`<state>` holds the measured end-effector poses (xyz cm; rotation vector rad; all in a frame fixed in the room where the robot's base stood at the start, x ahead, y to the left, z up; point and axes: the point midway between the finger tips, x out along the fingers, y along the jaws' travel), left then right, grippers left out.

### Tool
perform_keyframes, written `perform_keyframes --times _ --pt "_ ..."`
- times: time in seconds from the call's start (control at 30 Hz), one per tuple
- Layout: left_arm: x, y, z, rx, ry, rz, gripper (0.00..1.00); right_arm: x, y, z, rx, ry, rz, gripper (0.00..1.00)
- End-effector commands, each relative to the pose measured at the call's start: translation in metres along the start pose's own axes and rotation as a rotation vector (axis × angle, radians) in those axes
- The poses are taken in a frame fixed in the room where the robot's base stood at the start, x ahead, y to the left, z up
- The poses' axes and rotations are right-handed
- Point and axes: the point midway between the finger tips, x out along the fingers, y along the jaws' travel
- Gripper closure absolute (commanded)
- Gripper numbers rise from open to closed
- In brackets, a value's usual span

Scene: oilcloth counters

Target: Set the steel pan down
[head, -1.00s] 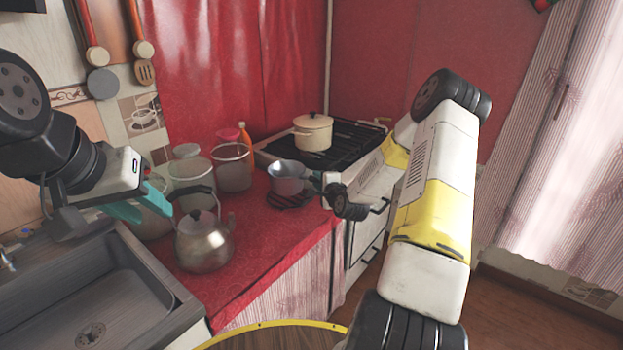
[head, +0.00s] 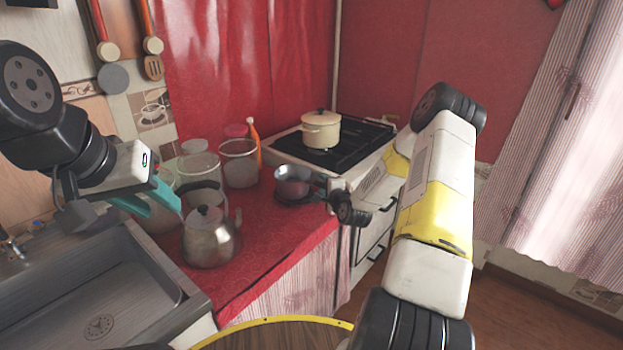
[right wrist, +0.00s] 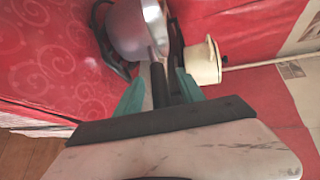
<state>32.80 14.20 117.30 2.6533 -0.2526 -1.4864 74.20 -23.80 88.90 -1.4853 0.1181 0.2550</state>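The steel pan (head: 292,181) is at the counter's right end, beside the stove. A dark openwork trivet (head: 288,200) shows under it. In the right wrist view, the pan (right wrist: 132,30) is above or on the trivet (right wrist: 100,28); I cannot tell whether they touch. My right gripper (head: 328,193) is at the pan's handle. In the right wrist view, the gripper's teal fingers (right wrist: 160,88) are closed about the dark handle. My left gripper (head: 158,205) is empty, its teal fingers apart, left of the kettle.
A metal kettle (head: 210,240) stands at the front of the red counter (head: 262,252). Glass jars (head: 239,165) and an orange bottle (head: 254,143) stand behind. A cream pot (head: 320,131) sits on the stove (head: 348,150). A sink (head: 100,300) lies left.

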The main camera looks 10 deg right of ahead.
Motion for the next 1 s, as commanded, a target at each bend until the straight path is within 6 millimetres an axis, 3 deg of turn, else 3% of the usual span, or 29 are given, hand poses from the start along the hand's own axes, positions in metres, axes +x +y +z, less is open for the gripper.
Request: perform_keyframes --times 0.37,0.8,1.0 --pt "0.000 0.000 0.000 0.000 0.000 0.000 0.64 -0.008 -0.002 0.000 0.000 0.000 0.001 0.55" --pt "0.000 0.000 0.000 0.000 0.000 0.000 0.64 -0.095 -0.002 0.000 0.001 0.001 0.001 0.55" --pt "0.000 0.000 0.000 0.000 0.000 0.000 0.64 -0.117 -0.002 0.000 -0.002 0.000 0.001 0.55"
